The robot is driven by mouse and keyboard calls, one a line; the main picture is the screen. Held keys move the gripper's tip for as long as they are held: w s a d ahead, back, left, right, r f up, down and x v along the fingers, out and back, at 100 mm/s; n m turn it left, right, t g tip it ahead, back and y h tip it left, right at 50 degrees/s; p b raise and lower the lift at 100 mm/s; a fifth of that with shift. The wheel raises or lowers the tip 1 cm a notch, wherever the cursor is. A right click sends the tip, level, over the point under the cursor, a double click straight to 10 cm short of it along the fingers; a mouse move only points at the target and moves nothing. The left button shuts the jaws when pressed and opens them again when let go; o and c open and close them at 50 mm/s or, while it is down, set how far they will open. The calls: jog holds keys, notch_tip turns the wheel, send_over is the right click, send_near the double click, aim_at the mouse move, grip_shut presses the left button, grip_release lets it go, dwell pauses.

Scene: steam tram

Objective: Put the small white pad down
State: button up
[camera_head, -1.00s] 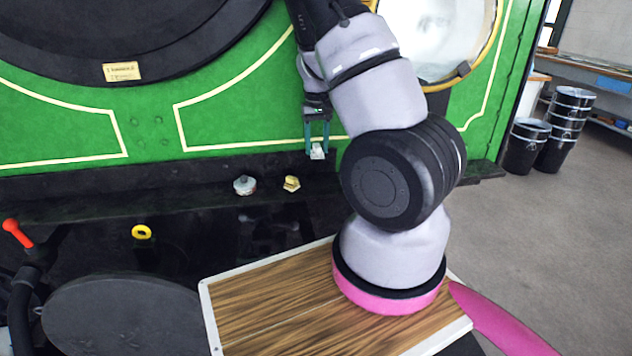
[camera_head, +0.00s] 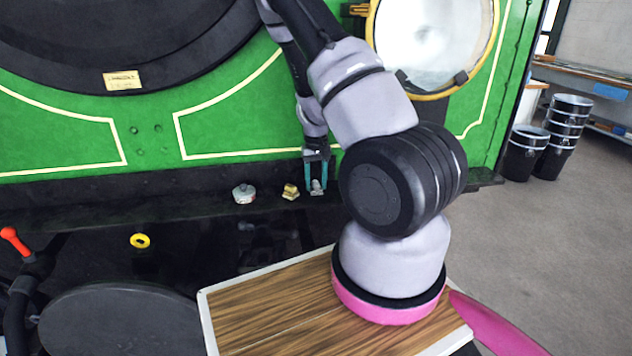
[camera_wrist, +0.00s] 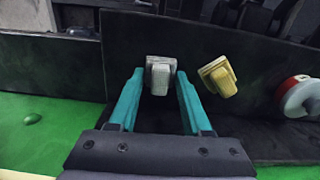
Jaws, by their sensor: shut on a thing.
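The small white pad (camera_wrist: 160,72) is a pale block between the fingertips of my gripper (camera_wrist: 158,84) in the wrist view. My gripper is shut on it with its two teal fingers. In the head view my gripper (camera_head: 316,187) points down at the dark ledge below the green panel, and the white pad (camera_head: 317,186) shows at its tips. The pad is at or just above the ledge; I cannot tell whether it touches.
A brass fitting (camera_head: 290,192) stands just left of my gripper on the ledge (camera_head: 150,207), with a white-and-red round cap (camera_head: 244,193) farther left. In the wrist view the brass fitting (camera_wrist: 218,77) and the cap (camera_wrist: 300,98) are to the right. A yellow ring (camera_head: 141,240) lies nearer.

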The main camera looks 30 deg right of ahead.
aim_at(314, 182)
jog(key=o, duration=1.2)
jog(key=shift+f, duration=0.1)
notch_tip(314, 182, up, 11)
jog(key=shift+w+a+f, duration=0.15)
jog(key=shift+a, duration=0.1)
